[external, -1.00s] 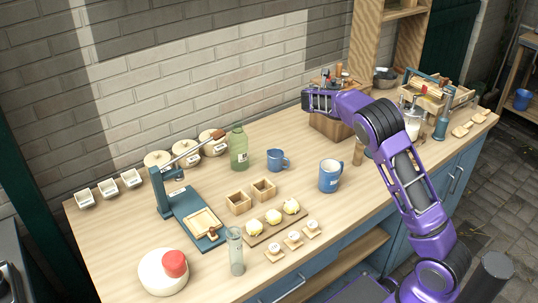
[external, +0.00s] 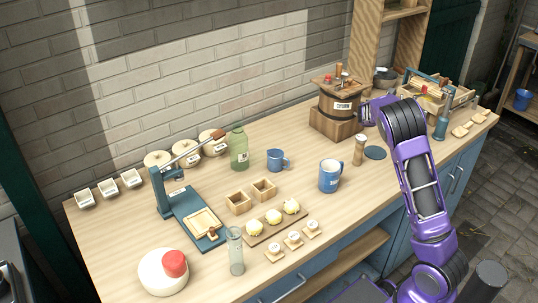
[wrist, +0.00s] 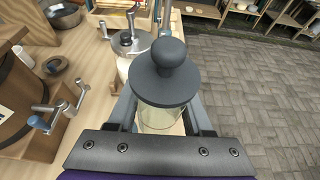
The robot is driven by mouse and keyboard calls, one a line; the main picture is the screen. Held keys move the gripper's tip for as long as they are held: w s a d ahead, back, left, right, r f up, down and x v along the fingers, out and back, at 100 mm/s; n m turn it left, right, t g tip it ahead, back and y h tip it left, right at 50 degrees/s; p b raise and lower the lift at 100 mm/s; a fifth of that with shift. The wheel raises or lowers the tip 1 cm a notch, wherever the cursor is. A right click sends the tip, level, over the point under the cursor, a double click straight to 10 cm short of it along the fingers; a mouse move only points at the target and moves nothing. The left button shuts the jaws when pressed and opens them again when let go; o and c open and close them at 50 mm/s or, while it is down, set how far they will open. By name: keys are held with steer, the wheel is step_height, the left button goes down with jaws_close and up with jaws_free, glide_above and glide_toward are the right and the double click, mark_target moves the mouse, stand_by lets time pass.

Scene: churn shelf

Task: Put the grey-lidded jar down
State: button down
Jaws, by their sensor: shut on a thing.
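The grey-lidded jar (wrist: 166,82) fills the middle of the wrist view. It has a round knob on a dark grey lid and a clear body below. My gripper (wrist: 160,122) is shut on the jar's body, one finger on each side. In the external view my gripper (external: 372,112) is just right of the wooden churn. The jar is hidden there behind my arm, so its height above the counter cannot be told.
The churn (external: 341,108) stands left of my gripper; its crank (wrist: 58,112) shows close by in the wrist view. A metal-lidded jar of white liquid (wrist: 124,68) stands beyond the held jar. A dark round mat (external: 375,153) lies bare beside a wooden grinder (external: 359,151).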

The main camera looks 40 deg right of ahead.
mark_target(391, 164)
step_height(391, 164, down, 17)
steer(key=shift+f+b, duration=0.1)
steer(key=shift+b, duration=0.95)
steer(key=shift+f, duration=0.1)
steer(key=shift+f, duration=0.15)
steer(key=shift+c, duration=1.6)
jaws_free()
steer(key=shift+a+r, duration=0.2)
steer(key=shift+r, duration=0.2)
steer(key=p+v, duration=0.1)
steer(key=v, duration=1)
steer(key=shift+a+p, duration=0.3)
steer(key=shift+a, duration=0.05)
